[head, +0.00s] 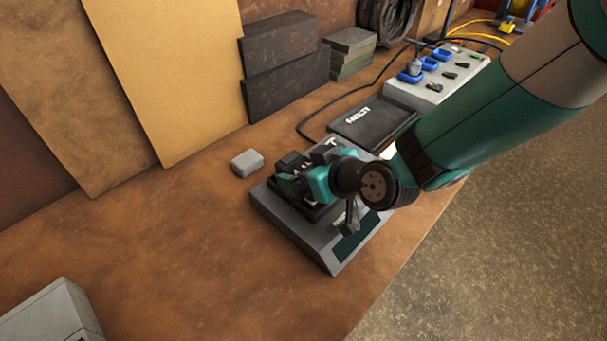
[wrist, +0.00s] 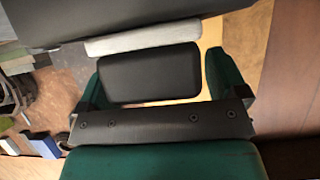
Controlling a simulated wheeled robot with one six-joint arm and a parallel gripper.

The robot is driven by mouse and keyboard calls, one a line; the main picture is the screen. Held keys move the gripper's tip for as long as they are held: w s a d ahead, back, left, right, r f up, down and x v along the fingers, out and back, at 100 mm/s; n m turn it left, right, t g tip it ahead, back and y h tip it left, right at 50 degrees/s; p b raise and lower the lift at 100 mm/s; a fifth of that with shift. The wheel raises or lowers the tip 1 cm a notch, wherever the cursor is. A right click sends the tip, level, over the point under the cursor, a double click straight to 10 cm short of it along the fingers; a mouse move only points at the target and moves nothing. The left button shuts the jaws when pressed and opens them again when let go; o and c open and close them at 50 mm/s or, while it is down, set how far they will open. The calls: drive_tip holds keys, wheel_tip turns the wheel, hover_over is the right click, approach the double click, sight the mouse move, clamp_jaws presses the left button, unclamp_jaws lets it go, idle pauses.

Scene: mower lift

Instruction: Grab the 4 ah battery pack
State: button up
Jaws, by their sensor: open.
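A dark block (wrist: 148,72), which looks like the battery pack, lies between my gripper's two fingers in the wrist view. A gap shows between the block and the right finger; it sits nearer the left finger. No 4 Ah marking is readable. My gripper (wrist: 160,66) is open around it. In the head view my gripper (head: 308,172) is low over a grey bench unit (head: 330,258) with a dark green panel at its front. The gripper hides most of what sits on that unit, so contact cannot be told.
A small grey block (head: 247,163) lies left of the unit. A black case (head: 372,122) and a grey holder with blue trays (head: 440,82) stand behind it. Dark stacked blocks (head: 283,62) lean near the wall. The bench's left front is clear, except for a grey box (head: 50,318).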

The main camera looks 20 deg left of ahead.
drive_tip(key=shift+c, duration=0.4)
drive_tip(key=c, duration=1.1)
drive_tip(key=shift+c, duration=1.1)
drive_tip(key=shift+r, duration=0.1)
drive_tip(key=shift+r, duration=0.1)
